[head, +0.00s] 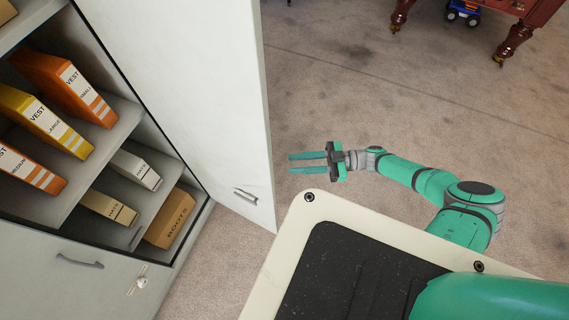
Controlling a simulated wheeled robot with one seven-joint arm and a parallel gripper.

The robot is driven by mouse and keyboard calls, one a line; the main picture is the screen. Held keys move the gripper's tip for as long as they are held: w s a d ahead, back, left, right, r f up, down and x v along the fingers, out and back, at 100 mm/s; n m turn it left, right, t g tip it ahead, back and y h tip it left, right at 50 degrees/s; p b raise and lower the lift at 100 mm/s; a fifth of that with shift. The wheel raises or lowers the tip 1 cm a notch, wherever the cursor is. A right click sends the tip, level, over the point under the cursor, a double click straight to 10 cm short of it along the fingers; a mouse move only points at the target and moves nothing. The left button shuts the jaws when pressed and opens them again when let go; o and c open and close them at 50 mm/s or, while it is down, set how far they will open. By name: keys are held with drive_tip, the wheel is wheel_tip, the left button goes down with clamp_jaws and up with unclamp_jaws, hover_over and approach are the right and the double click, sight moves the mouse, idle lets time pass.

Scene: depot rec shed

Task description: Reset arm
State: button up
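My gripper (307,163) is at the end of my green arm, near the middle of the head view. Its two green fingers point left and are parted, with nothing between them. It is above the carpeted floor, just right of the open cabinet door (180,80) in the picture. My arm reaches in from the lower right, bent at the elbow. No held object is seen.
A wooden table leg (514,42) and a blue toy truck (462,13) are at top right. Carpet (370,80) between is clear.

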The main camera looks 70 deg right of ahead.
drive_tip(key=shift+v, duration=0.85)
drive_tip(key=shift+s+d, duration=0.1)
drive_tip(key=shift+s, duration=0.1)
drive_tip(key=s+a+f+m+h, duration=0.1)
drive_tip(key=s+a+f+h, duration=0.15)
drive_tip(key=a, duration=0.85)
drive_tip(key=s+a+f+m+h, duration=0.2)
drive_tip(key=s+a+f, duration=0.1)
drive_tip(key=a, duration=0.9)
drive_tip(key=w+a+r+m+h, duration=0.1)
drive_tip(key=w+a+r+h, duration=0.1)
drive_tip(key=a+r, duration=0.5)
drive_tip(key=w+a+r+m+h, duration=0.1)
drive_tip(key=w+a+r, duration=0.3)
drive_tip(key=a, duration=0.9)
wheel_tip(320, 180, up, 3)
drive_tip(key=shift+a+m+h, duration=0.3)
drive_tip(key=shift+a+h, duration=0.05)
drive_tip(key=shift+h, duration=0.1)
